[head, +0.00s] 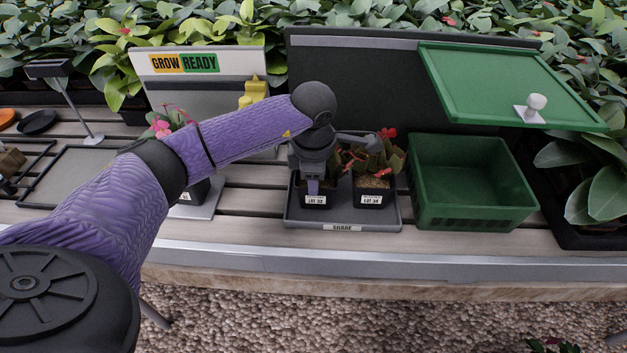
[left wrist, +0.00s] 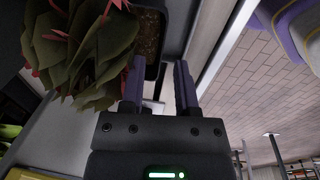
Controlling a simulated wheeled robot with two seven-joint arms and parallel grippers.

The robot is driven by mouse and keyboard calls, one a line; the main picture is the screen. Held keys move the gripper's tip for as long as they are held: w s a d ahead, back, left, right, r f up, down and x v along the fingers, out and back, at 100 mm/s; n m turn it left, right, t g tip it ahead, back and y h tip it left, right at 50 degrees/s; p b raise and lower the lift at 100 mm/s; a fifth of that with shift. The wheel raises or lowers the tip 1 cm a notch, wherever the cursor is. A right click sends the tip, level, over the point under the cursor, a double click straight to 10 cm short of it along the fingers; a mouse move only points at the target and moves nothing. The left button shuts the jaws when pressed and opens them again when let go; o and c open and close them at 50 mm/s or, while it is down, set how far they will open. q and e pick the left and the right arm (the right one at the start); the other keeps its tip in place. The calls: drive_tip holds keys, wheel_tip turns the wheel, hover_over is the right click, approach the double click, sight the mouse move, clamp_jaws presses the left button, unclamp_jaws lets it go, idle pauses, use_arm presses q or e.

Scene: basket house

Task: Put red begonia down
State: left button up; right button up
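Two dark pots stand upright on the grey tray marked SHADE (head: 294,217). The left pot (head: 316,201) is labelled LOT 32; my wrist and gripper hide most of its plant. The right pot (head: 371,199), apparently LOT 34, holds a leafy plant with red flowers (head: 388,133). I cannot tell for sure which is the red begonia. My left gripper (head: 313,186) points down at the left pot's front rim. In the left wrist view, its fingers (left wrist: 160,88) are apart beside a pot with soil (left wrist: 150,40), leaves and red stems, with a gap between them. My right gripper is out of view.
An empty green crate (head: 474,222) stands right of the tray, with its green lid (head: 500,85) behind. A pink-flowered plant (head: 160,127) stands by the GROW READY board (head: 200,90). An empty dark tray (head: 75,170) lies at left. The bench's front edge is near.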

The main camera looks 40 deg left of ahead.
use_arm(q)
wheel_tip(320, 180, up, 10)
drive_tip(key=s+p, duration=0.1)
drive_tip(key=p, duration=0.1)
drive_tip(key=shift+d+p, duration=0.35)
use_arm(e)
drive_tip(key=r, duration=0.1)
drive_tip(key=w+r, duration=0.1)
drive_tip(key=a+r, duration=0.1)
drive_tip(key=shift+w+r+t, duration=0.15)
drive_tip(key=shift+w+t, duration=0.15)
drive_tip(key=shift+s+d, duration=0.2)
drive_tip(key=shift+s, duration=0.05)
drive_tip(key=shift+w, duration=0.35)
